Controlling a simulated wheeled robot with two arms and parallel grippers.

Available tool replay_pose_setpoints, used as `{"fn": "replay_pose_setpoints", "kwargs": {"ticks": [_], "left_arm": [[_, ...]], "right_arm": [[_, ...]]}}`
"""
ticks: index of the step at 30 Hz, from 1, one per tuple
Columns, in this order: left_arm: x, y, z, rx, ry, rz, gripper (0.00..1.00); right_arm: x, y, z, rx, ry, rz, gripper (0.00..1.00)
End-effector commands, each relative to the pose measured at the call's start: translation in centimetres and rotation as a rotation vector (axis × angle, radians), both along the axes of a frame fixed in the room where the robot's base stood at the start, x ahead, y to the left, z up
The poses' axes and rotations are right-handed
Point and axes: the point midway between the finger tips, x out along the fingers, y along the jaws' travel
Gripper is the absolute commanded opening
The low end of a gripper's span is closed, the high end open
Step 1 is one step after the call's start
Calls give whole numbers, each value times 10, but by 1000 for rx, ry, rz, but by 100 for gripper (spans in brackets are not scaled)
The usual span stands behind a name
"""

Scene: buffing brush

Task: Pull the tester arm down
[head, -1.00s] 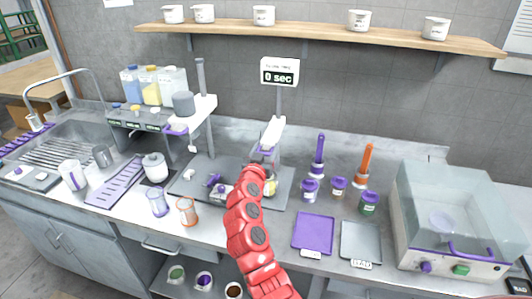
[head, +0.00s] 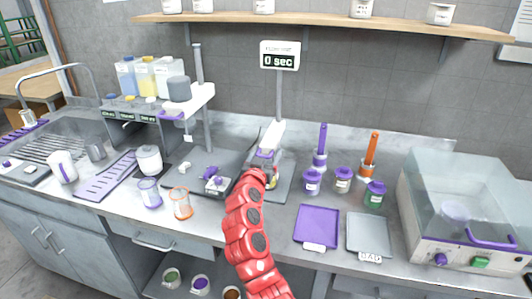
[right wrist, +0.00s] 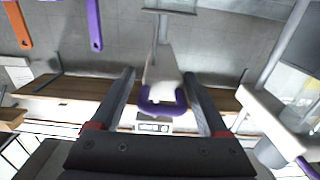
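The tester arm is a white lever (head: 272,136) on a grey post at the back of the counter, below a sign reading "0 sec". It has a purple handle (head: 264,154) at its front end. My right gripper (head: 267,169) is at the handle, largely hidden behind my red arm in the head view. In the right wrist view, the white lever (right wrist: 163,66) and purple U-shaped handle (right wrist: 162,105) show between the two fingers of the right gripper (right wrist: 160,82). The fingers are apart, with visible gaps on both sides. My left gripper is not in view.
A second dispenser stand (head: 196,100) is left of the tester. An orange-handled brush (head: 370,150) and a purple-handled brush (head: 321,145) stand to the right, behind several small jars. A purple tray (head: 317,226) and a clear-lidded machine (head: 455,200) are further right.

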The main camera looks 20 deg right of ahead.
Motion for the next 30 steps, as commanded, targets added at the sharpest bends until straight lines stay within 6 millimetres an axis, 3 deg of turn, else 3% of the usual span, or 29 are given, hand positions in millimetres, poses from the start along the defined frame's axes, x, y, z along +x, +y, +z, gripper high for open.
{"fn": "replay_pose_setpoints", "kwargs": {"ticks": [8,13,30], "left_arm": [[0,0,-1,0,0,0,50],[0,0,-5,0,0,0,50],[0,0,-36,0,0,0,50]], "right_arm": [[-1,2,2,0,-6,3,79],[-14,13,2,-1,-8,5,79],[-125,85,1,1,-8,5,79]]}}
